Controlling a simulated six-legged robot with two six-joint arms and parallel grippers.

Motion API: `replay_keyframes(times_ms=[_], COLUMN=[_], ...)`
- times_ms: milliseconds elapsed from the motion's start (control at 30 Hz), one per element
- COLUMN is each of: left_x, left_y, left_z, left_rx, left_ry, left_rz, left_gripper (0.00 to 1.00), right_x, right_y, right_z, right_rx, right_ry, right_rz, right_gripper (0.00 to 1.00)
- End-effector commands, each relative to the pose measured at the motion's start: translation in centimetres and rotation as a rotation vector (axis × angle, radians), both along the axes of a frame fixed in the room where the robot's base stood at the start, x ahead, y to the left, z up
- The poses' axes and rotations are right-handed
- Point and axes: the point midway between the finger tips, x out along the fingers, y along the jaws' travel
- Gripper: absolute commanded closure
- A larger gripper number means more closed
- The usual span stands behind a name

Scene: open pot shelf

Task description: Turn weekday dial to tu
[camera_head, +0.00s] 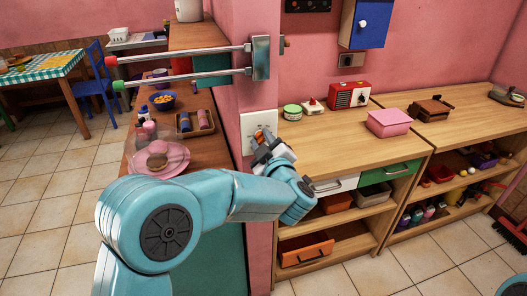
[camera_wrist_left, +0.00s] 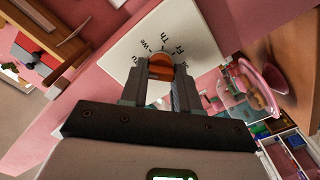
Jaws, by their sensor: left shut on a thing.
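The weekday dial is a white plate (camera_head: 249,124) on the end of the pink wall, left of the wooden counter. In the left wrist view the plate (camera_wrist_left: 117,62) looks tilted and carries day letters, with We, Th and Fr readable around an orange-brown knob (camera_wrist_left: 160,61). My left gripper (camera_head: 264,146) is at the plate. In the left wrist view its fingers (camera_wrist_left: 160,72) are on both sides of the knob, shut on it. The fingers hide part of the lettering, and I cannot tell which day the knob points to. My right gripper is not in view.
Two metal rails (camera_head: 185,68) stick out from the wall above my left arm. A side counter (camera_head: 200,160) with a pink plate (camera_head: 158,160) lies left of the wall. On the right counter (camera_head: 340,150) stand a red radio (camera_head: 349,95) and a pink box (camera_head: 389,122).

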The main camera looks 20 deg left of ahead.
Motion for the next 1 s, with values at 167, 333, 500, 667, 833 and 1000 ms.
replay_keyframes(times_ms=[167,333,500,667,833,1000], left_x=[-0.01,-0.01,-0.01,0.00,0.00,-0.02], left_y=[-0.04,-0.06,-0.06,-0.07,-0.05,-0.05], left_z=[-0.29,-0.17,-0.14,-0.15,-0.11,-0.07], left_rx=[-0.036,-0.048,-0.048,-0.048,-0.047,-0.047], left_ry=[-0.020,-0.028,-0.028,-0.028,-0.028,-0.030], left_rz=[-0.001,-0.002,-0.002,-0.002,-0.001,-0.001], left_gripper=[1.00,1.00,1.00,0.66,0.44,0.44], right_x=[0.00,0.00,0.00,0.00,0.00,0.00], right_y=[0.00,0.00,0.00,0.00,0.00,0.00], right_z=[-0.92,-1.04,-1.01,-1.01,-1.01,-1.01], right_rx=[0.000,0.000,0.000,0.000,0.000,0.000], right_ry=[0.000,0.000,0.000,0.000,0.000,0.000], right_rz=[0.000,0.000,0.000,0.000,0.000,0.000], right_gripper=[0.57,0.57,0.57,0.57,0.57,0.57])
